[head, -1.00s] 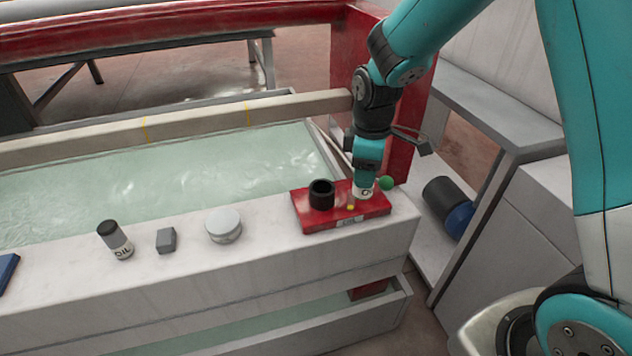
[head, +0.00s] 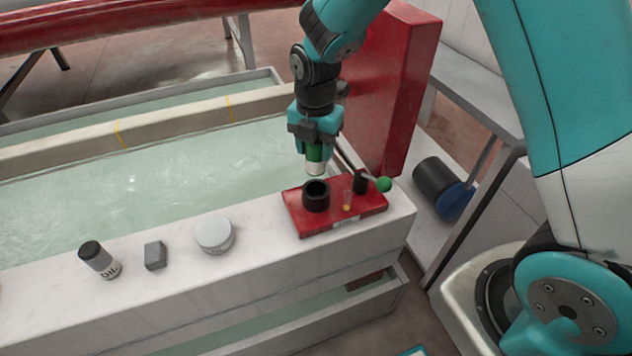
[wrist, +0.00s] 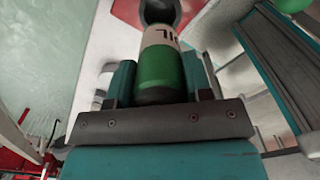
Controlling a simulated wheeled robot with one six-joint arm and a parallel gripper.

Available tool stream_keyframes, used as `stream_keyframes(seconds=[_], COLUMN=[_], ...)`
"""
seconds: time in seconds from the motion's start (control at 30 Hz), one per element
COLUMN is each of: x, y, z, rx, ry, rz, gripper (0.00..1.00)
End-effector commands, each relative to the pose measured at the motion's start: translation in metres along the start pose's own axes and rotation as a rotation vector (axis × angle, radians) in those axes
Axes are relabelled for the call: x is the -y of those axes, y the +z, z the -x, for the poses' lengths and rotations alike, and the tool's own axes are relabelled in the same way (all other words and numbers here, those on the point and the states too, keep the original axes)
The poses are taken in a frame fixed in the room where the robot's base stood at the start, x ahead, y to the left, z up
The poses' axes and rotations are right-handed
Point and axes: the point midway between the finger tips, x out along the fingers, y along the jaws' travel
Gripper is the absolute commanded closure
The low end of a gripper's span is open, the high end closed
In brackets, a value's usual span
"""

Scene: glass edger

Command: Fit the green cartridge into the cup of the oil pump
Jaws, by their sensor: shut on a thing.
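My gripper (head: 315,140) is shut on the green cartridge (head: 315,158), which points down with its pale end lowest. In the wrist view the cartridge (wrist: 161,72) shows a green band and a white label with dark letters, between the two fingers. The oil pump (head: 365,205) is a red block on the white ledge, with a black cup (head: 316,196) on its left part. The cartridge hangs just above the cup, apart from it in the head view. In the wrist view the dark cup (wrist: 160,10) shows beyond the cartridge's far end. The cup's inside is mostly hidden.
The pump also carries a lever with a green knob (head: 383,184). Left along the ledge stand a white round tin (head: 214,234), a grey block (head: 155,255) and a dark-capped oil cartridge (head: 99,259). A water trough (head: 200,175) lies behind.

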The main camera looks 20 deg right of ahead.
Motion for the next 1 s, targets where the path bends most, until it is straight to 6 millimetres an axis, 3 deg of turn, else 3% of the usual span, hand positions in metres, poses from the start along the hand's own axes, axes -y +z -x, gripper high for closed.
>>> stream_keyframes(seconds=[0.03, 0.2, 0.47, 0.63, 1.0], x=[0.001, 0.002, 0.001, 0.001, 0.001], y=[0.0, 0.001, 0.001, 0.001, 0.001], z=[-0.016, -0.052, -0.073, -0.098, -0.105], rx=[-0.004, -0.001, 0.0, -0.001, 0.001], ry=[-0.006, -0.002, 0.0, -0.001, 0.001], rz=[-0.001, -0.004, -0.004, -0.004, -0.004], gripper=[0.81, 0.81, 0.81, 0.81, 0.81])
